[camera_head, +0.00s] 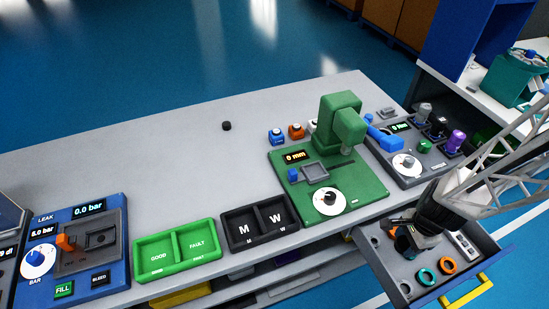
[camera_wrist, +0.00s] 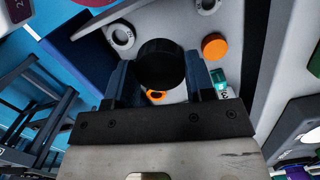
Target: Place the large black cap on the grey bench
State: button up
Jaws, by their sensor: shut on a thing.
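The large black cap (camera_wrist: 160,63) is a dark round cylinder between the two fingers of my gripper (camera_wrist: 163,82) in the wrist view. My gripper is shut on it. In the head view my gripper (camera_head: 406,243) is low over the open drawer (camera_head: 386,262) at the lower right, and the cap cannot be made out clearly there. The grey bench (camera_head: 150,165) runs across the picture, left of and behind my gripper. A small black piece (camera_head: 227,126) stands alone on its top.
Along the bench stand a blue leak tester (camera_head: 75,285), green trays (camera_head: 175,250), black trays (camera_head: 260,228) and a green gauge press (camera_head: 340,120).

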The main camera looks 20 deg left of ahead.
aim_at(406, 243)
notch_tip(406, 243, up, 22)
jog(key=w+a+r, duration=0.2)
jog(key=w+a, duration=0.4)
jog(key=w, duration=0.4)
jog(key=w+a+r, duration=0.2)
jog(key=w+a, duration=0.4)
jog(key=w, duration=0.3)
jog(key=w+a, duration=0.4)
jog(key=a, duration=0.1)
jog(key=w+a, duration=0.5)
jog(key=a, duration=0.1)
jog(key=w+a, duration=0.4)
jog(key=a, duration=0.1)
jog(key=shift+w+a, duration=0.2)
jog(key=shift+a, duration=0.1)
jog(key=w+a+f, duration=0.2)
jog(key=w+a, duration=0.2)
jog(key=a, duration=0.8)
jog(key=w+a+f, duration=0.2)
jog(key=w+a, duration=0.2)
jog(key=a, duration=0.8)
notch_tip(406, 243, down, 11)
jog(key=shift+f, duration=3)
